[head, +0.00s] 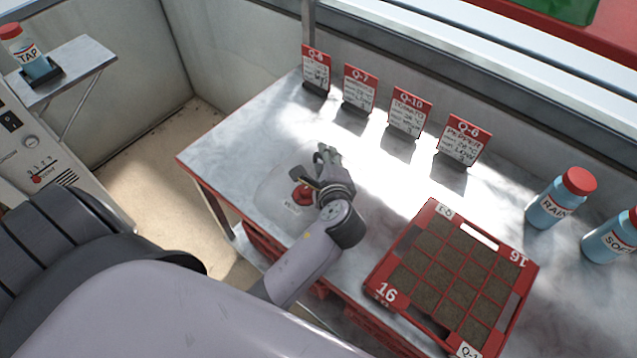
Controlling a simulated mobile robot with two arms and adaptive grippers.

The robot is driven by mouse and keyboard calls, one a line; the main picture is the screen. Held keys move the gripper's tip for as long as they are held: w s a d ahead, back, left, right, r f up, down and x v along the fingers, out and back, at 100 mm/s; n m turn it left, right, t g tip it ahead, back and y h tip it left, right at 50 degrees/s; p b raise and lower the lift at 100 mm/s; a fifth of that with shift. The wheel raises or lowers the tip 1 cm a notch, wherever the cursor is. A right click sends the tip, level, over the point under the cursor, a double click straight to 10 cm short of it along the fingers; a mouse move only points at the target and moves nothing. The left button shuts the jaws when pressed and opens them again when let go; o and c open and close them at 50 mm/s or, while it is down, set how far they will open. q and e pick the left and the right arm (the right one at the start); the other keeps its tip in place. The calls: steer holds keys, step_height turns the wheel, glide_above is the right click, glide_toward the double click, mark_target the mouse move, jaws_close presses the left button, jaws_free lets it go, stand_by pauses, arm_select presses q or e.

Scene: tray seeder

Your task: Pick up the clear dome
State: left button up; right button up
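The clear dome (270,192) is a faint see-through shape with a red knob (301,196). It rests on the grey tabletop near the front left edge, and a small label shows under the knob. My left gripper (312,161) is over the right part of the dome, beside the knob. Its two fingers are spread apart with nothing seen between them. I cannot tell whether a finger touches the dome. The gripper hides part of the dome's right side. My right gripper is not in view.
A red seed tray (375,283) marked 16 lies right of my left arm. Several sign cards, including Q-6 (460,143), stand along the back. A RAIN bottle (553,204) and a SOFT bottle (606,240) stand at right. A TAP bottle (33,60) sits on a side shelf (85,60).

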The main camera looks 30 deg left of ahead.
arm_select(q)
steer(key=shift+c, duration=0.2)
jaws_close()
stand_by(0.6)
